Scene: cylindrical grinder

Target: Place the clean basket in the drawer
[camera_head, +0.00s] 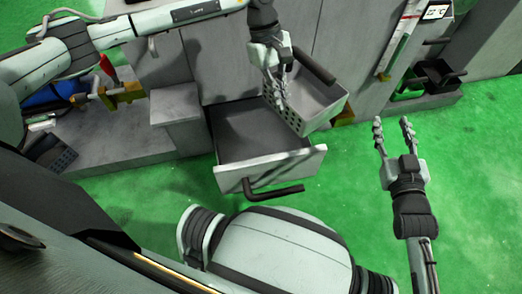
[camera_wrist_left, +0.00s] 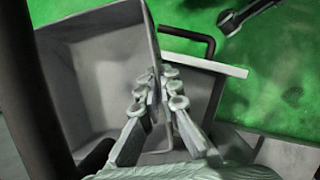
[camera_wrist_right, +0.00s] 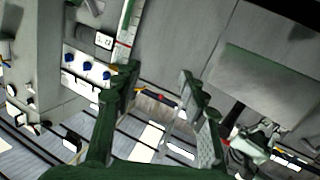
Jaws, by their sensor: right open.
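The basket (camera_head: 322,107) is a grey box with a perforated side and a black handle. It hangs tilted above the right part of the open drawer. My left gripper (camera_head: 279,95) is shut on a wall of the basket; in the left wrist view its fingers (camera_wrist_left: 158,92) lie on both sides of the wall of the basket (camera_wrist_left: 85,80). The drawer (camera_head: 250,132) is grey, pulled out and empty where I see it, with a black front handle; the basket hides its right inside. My right gripper (camera_head: 391,127) is open and empty, right of the drawer.
A grey block (camera_head: 178,106) stands just left of the drawer. A black bin (camera_head: 435,78) stands at the back right by the cabinet. The green floor (camera_head: 470,150) around my right gripper is clear.

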